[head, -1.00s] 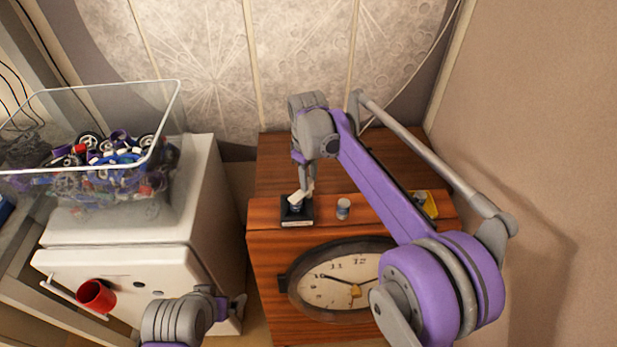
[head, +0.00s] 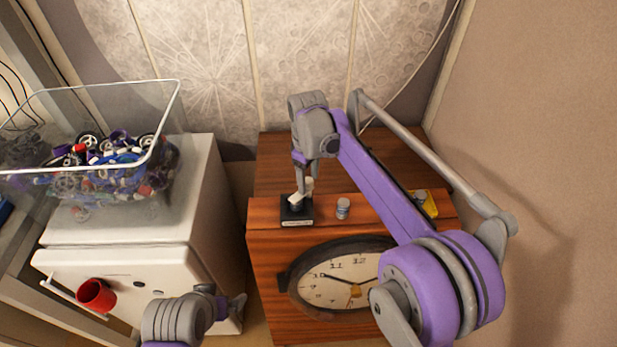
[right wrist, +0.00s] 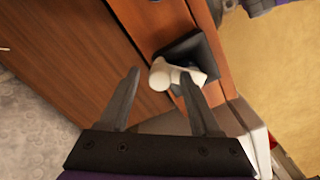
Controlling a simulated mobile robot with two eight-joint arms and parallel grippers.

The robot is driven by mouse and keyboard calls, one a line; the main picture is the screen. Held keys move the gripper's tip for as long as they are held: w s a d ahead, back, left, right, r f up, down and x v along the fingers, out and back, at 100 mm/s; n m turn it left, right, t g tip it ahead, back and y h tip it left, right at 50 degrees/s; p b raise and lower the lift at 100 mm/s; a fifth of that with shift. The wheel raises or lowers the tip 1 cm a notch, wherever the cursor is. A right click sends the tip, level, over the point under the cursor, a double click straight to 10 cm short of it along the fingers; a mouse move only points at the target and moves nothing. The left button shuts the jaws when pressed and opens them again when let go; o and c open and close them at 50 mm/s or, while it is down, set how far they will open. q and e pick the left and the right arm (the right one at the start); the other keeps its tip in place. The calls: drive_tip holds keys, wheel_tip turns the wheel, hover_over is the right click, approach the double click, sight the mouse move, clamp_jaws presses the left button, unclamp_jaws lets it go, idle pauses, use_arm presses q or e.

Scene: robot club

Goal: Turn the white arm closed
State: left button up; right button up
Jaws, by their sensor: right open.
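The white arm (head: 297,198) sits on top of a small black block (head: 297,215) at the front left of the wooden cabinet top. In the right wrist view the white arm (right wrist: 176,75) shows as a rounded white piece over the black block (right wrist: 203,55). My right gripper (head: 303,190) is right at the white arm. In the right wrist view its two fingers (right wrist: 160,85) are spread, with the white arm at the tip of the right-hand finger; whether they touch I cannot tell. My left gripper (head: 228,300) is low in the head view, near the white fridge, its fingers unclear.
A small jar (head: 343,208) stands right of the black block, and a yellow object (head: 426,203) lies farther right. A clock (head: 340,277) fills the cabinet front. A clear bin (head: 165,120) of loose parts stands on the white fridge (head: 205,190); a red cup (head: 96,296) is at its front.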

wheel_tip(320, 180, up, 11)
drive_tip(key=shift+p, duration=0.45)
drive_tip(key=shift+s+f, duration=0.1)
drive_tip(key=shift+s, duration=0.05)
idle(0.3)
